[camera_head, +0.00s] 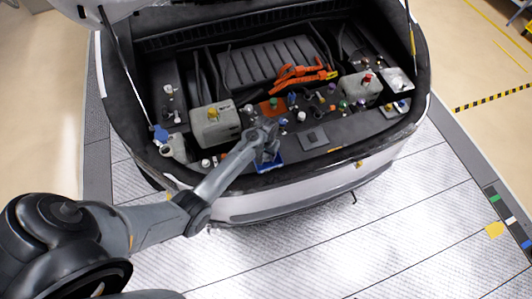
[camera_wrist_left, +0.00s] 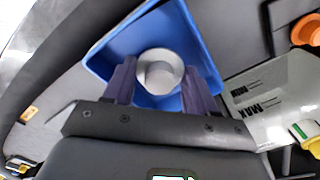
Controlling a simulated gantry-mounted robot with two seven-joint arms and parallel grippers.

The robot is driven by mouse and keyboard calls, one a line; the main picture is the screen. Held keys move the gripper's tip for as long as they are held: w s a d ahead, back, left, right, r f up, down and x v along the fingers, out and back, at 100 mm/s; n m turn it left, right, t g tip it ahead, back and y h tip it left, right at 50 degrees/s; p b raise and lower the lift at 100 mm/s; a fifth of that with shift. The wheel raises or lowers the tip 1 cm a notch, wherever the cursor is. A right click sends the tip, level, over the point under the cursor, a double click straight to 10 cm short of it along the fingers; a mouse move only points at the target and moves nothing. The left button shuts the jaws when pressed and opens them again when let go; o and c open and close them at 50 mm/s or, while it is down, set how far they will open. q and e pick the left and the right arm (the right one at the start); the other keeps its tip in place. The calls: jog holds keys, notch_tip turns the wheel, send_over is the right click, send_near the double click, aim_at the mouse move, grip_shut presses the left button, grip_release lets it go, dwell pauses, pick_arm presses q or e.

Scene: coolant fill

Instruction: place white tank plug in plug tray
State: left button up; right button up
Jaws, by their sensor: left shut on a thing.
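The white tank plug (camera_wrist_left: 160,68) sits between the two fingers of my left gripper (camera_wrist_left: 160,82) in the left wrist view. The gripper is shut on it. The blue plug tray (camera_wrist_left: 98,62) lies directly behind the plug in that view. In the head view, my left gripper (camera_head: 268,152) is over the tray (camera_head: 270,166) at the front edge of the engine bay and hides the plug. I cannot tell whether the plug touches the tray floor. My right gripper is not in view.
A grey tank with a yellow cap (camera_head: 214,124) stands left of my gripper; a tank with a red cap (camera_head: 358,90) stands at the right. Orange cables (camera_head: 298,75) run behind. The raised hood strut (camera_head: 124,70) is at the left.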

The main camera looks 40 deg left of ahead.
pick_arm(q)
jog(key=shift+f, duration=0.1)
jog(key=o, duration=0.8)
jog(key=shift+o, duration=0.2)
notch_tip(320, 180, up, 12)
jog(key=s+d+r+m+t, duration=0.1)
jog(key=s+d+r, duration=0.1)
jog(key=s, duration=0.5)
jog(key=s+d+r+m+t, duration=0.1)
jog(key=s+d, duration=0.3)
jog(key=s, duration=0.4)
jog(key=s+d+r+m+t, duration=0.1)
jog(key=s+d+r+m, duration=0.2)
jog(key=s, duration=0.5)
jog(key=shift+s+d+r+t, duration=0.15)
jog(key=shift+d+r+t, duration=0.15)
jog(key=shift+d+r, duration=0.25)
jog(key=shift+a, duration=0.1)
